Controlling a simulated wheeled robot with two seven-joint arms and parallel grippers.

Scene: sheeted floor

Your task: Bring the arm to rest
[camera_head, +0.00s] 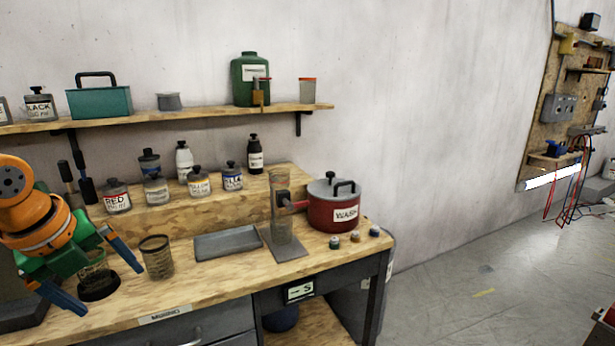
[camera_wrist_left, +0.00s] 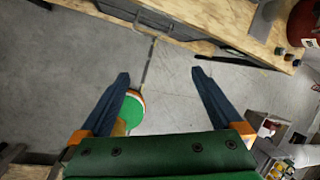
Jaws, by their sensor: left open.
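My left gripper (camera_head: 112,291), with blue fingers and a green body on an orange arm, is at the left of the head view, over the left part of the wooden bench (camera_head: 215,283). Its fingers are spread apart with nothing clasped between them. In the left wrist view the two fingers (camera_wrist_left: 160,73) are wide apart, with grey floor (camera_wrist_left: 165,110) behind them and the bench edge at the top. A mesh-like container (camera_head: 93,260) shows partly behind the gripper; whether they touch cannot be told. My right gripper is not in view.
A dark can (camera_head: 156,258), a grey tray (camera_head: 230,243), a clear cylinder (camera_head: 280,215) and a red pot (camera_head: 334,211) stand on the bench. Labelled jars line the raised ledge behind. A green round object (camera_wrist_left: 131,112) shows low in the wrist view. Floor at right is open.

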